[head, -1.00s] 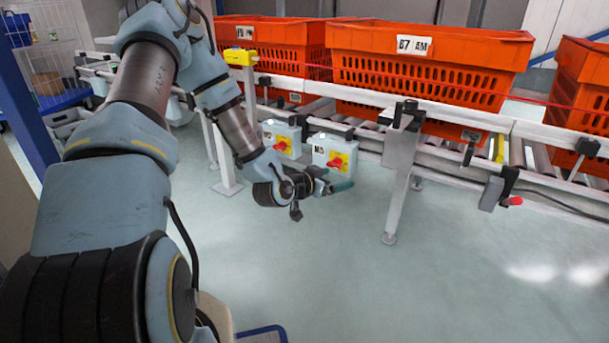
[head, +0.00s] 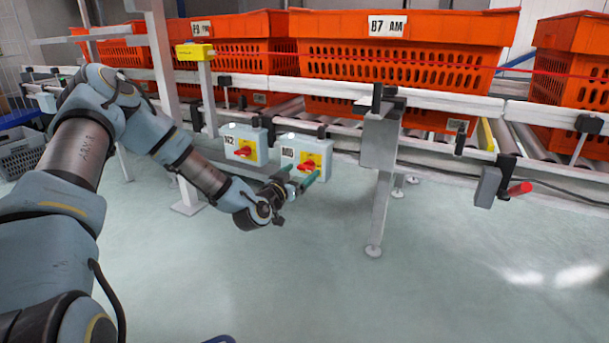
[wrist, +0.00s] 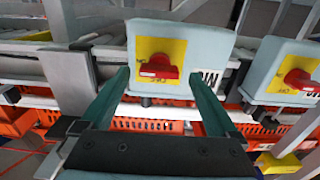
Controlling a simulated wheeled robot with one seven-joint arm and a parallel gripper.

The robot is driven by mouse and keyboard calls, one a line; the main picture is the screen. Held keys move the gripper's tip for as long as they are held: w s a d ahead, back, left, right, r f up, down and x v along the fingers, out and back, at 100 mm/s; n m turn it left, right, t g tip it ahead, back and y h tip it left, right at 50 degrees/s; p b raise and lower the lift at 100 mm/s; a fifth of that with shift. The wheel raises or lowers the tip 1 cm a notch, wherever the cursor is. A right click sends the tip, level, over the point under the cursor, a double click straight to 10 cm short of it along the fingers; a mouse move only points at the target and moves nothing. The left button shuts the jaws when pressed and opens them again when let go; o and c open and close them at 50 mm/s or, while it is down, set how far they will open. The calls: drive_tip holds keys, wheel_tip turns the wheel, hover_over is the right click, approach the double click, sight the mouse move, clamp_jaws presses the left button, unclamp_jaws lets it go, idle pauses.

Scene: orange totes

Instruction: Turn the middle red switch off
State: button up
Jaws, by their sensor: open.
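Two pale grey-blue switch boxes hang below the conveyor rail in the head view, each with a red knob on a yellow plate. The left box (head: 245,140) is labelled N2; the label of the right box (head: 290,148) is hard to read. My gripper (head: 302,174) is at the right box, just in front of its lower part. In the wrist view a red knob (wrist: 158,68) lies between the two spread teal fingers of my gripper (wrist: 158,76), which seem not to touch it. A second red knob (wrist: 300,82) shows at the right there.
Orange totes (head: 400,65) stand on the roller conveyor behind the boxes. A conveyor leg (head: 380,190) stands right of the right box. A yellow block on a post (head: 196,52) is left of the boxes. The floor in front is clear.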

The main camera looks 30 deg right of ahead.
sight(304, 169)
drive_tip(key=shift+b+x, duration=0.45)
drive_tip(key=shift+x, duration=1.2)
drive_tip(key=shift+s, duration=0.1)
drive_tip(key=c, duration=1.4)
